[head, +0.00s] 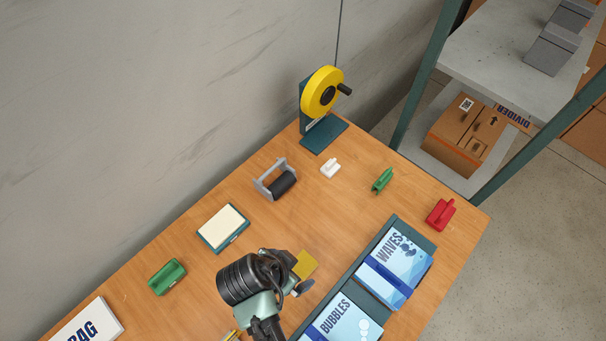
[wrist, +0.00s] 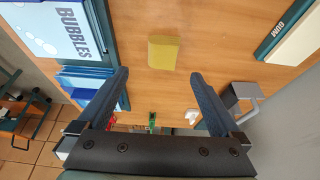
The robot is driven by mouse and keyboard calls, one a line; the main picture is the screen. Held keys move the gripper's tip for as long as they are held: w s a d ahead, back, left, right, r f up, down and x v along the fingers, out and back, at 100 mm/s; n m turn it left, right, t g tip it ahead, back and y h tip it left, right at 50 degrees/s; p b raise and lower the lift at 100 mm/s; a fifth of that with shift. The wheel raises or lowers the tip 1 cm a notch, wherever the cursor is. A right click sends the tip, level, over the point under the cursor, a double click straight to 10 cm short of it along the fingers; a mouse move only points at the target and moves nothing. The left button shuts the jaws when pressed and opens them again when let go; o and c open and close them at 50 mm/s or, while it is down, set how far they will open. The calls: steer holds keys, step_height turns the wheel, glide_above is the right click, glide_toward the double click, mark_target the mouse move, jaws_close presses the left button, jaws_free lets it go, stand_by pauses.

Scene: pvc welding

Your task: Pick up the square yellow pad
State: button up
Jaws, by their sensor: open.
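The square yellow pad (head: 305,264) lies flat on the wooden table, partly hidden behind my arm in the head view. In the wrist view the yellow pad (wrist: 163,53) shows whole, ahead of and between the two fingers. My gripper (wrist: 158,78) is open and empty, with its fingers apart from the pad. In the head view my arm's end is over the table just left of the pad, and the fingers are mostly hidden there.
A dark rack with WAVES (head: 397,257) and BUBBLES (head: 346,318) packs stands right of the pad. A cream pad in a teal tray (head: 223,228), a black roller (head: 283,183) and a green block (head: 167,277) lie to the left. Bare table (head: 330,218) surrounds the yellow pad.

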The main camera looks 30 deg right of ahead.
mark_target(303, 264)
steer(key=shift+w+p+x, duration=0.15)
steer(key=shift+p+x, duration=0.05)
steer(key=shift+x, duration=1.9)
steer(key=shift+w+p+x, duration=0.15)
steer(key=shift+p+x, duration=0.05)
steer(key=shift+x, duration=1.9)
steer(key=c, duration=1.3)
steer(key=shift+c, duration=0.2)
steer(key=shift+r, duration=0.1)
step_height(303, 264, up, 10)
